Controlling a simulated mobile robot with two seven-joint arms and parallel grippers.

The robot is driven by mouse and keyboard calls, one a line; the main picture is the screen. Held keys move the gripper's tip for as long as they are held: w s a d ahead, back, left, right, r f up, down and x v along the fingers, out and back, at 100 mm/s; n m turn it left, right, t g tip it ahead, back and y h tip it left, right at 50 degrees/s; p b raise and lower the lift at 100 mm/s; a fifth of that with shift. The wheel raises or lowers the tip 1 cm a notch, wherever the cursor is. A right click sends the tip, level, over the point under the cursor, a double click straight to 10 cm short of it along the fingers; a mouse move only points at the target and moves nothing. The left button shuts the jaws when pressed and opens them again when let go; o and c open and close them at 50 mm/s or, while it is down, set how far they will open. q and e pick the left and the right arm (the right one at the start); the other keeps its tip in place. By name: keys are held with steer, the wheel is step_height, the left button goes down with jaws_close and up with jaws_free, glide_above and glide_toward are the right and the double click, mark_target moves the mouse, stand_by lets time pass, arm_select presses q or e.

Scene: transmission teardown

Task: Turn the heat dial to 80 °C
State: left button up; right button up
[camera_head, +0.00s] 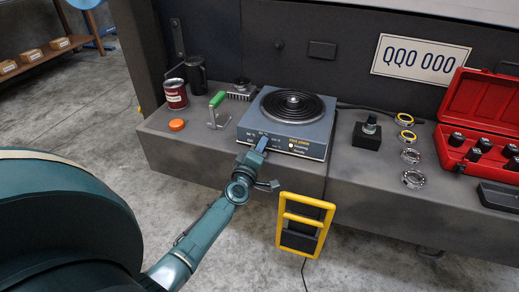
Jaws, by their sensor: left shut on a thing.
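The hot plate (250,133) is a grey-blue box with a black coiled burner (270,108) on top and a small metal part at its centre. Its front panel (308,150) has small markings and a yellow label, too small to read. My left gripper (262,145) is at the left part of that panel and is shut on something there. The heat dial is hidden by the gripper, so its setting cannot be read. My right gripper is not in view.
A red can (175,94), an orange cap (177,125) and a green-handled tool (217,101) stand left of the hot plate. Right are a black block with a knob (367,136), several rings (410,157) and a red case (480,105). A yellow frame (305,222) hangs below the front edge.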

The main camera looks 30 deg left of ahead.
arm_select(q)
steer(key=n, duration=0.2)
steer(key=shift+n, duration=0.4)
steer(key=n+b, duration=0.1)
steer(key=n, duration=0.2)
steer(key=shift+n, duration=2)
steer(key=o, duration=1)
steer(key=shift+r, duration=0.1)
steer(key=shift+c, duration=0.2)
steer(key=shift+s+d, duration=0.1)
